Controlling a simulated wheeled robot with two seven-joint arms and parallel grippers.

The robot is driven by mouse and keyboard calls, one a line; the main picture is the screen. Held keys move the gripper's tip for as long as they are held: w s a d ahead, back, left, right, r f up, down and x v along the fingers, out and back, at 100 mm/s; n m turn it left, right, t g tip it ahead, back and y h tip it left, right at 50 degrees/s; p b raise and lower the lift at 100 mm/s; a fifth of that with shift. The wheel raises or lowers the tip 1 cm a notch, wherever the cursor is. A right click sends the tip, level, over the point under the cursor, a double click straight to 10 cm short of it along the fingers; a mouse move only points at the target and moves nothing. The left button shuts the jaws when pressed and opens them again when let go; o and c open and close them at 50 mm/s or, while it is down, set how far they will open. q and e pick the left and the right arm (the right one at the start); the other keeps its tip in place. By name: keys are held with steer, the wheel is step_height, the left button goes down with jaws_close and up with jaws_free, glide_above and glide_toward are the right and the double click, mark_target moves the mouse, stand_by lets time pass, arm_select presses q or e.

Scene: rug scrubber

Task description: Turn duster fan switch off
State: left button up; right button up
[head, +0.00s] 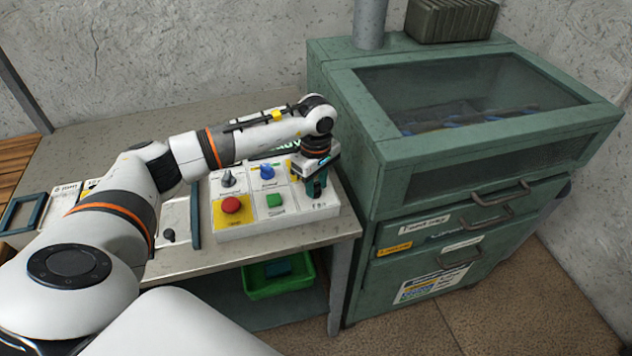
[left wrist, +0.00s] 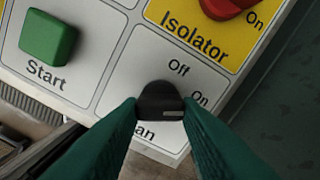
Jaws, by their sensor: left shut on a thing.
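The fan switch is a small black knob (left wrist: 160,92) on the white control panel (head: 285,231), seen in the left wrist view. "Off" is printed above it and "On" to its upper right. The label below it is partly hidden and reads "an". The knob's pale mark is at its lower right, closer to "On" than to "Off". My left gripper (left wrist: 160,106) is shut on the knob, one green finger on each side. In the head view my left gripper (head: 316,188) is at the panel's right end and hides the knob. My right gripper is not in view.
A green Start button (left wrist: 47,38) and a red Isolator knob (left wrist: 228,5) are close to the fan switch. A red button (head: 231,204) and a blue knob (head: 267,172) are further left. A green cabinet (head: 345,150) stands right of the table (head: 190,262).

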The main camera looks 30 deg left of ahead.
arm_select(q)
steer(key=shift+w+f+n+b, duration=0.1)
steer(key=shift+n+b, duration=0.55)
steer(key=shift+n, duration=0.25)
steer(key=n+b, duration=0.1)
steer(key=n, duration=0.2)
steer(key=shift+n+b, duration=0.3)
steer(key=n+b, duration=0.1)
steer(key=n, duration=0.2)
steer(key=shift+w, duration=0.1)
steer(key=shift+n+b, duration=0.35)
steer(key=shift+n, duration=1.35)
steer(key=o, duration=1)
